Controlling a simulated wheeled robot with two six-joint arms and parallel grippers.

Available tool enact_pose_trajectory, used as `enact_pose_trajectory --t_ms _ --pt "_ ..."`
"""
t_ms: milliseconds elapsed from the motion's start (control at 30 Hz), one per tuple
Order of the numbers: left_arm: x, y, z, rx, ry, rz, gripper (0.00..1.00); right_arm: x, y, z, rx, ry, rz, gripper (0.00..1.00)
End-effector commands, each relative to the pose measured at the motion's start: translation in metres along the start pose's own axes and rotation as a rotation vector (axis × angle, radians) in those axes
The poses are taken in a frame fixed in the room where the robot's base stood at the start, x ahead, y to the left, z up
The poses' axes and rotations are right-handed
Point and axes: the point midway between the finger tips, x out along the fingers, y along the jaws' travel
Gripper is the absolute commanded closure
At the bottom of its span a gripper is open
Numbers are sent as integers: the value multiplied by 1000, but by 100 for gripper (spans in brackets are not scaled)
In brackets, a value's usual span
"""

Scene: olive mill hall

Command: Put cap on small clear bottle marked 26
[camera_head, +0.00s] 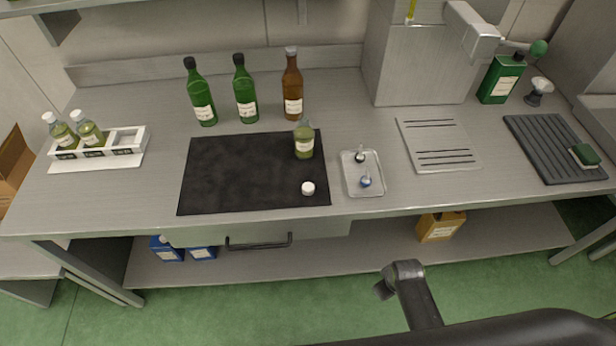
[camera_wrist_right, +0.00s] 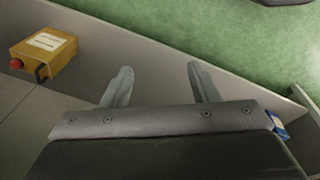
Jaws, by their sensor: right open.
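A small clear bottle with olive-green contents (camera_head: 304,140) stands uncapped-looking at the right end of the black mat (camera_head: 250,170); its number is too small to read. A small white cap (camera_head: 308,188) lies on the mat in front of it, near the front right corner. My right gripper (camera_wrist_right: 160,88) is open and empty in the right wrist view, with floor and the lower shelf beyond its fingers. In the head view my right arm (camera_head: 410,290) is in front of the bench, below the worktop and away from the bottle and cap. My left gripper is not in view.
A white rack (camera_head: 125,142) with two capped bottles stands at left. Two green bottles (camera_head: 200,95) and a brown bottle (camera_head: 292,88) stand behind the mat. A metal tray (camera_head: 350,183) with small items lies right of it. A yellow container (camera_head: 440,227) is on the lower shelf.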

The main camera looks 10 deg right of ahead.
Motion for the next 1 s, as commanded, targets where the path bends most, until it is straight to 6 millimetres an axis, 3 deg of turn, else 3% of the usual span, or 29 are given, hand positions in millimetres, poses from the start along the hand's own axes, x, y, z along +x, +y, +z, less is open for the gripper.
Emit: enact_pose_trajectory --t_ms 33,100,400,567,800,1000 --pt "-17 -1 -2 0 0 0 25 -40 9 -26 -43 17 4 45" --pt "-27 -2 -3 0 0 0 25 -79 16 -49 -107 23 3 45" --pt "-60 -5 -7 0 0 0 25 -225 26 -135 -449 46 -23 45" --pt "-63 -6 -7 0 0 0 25 -254 17 -186 -714 41 -63 45" --pt "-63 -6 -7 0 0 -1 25 -287 -9 -275 -1194 32 -128 45" --pt "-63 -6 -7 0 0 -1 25 -319 -32 -326 -1543 15 -168 45"
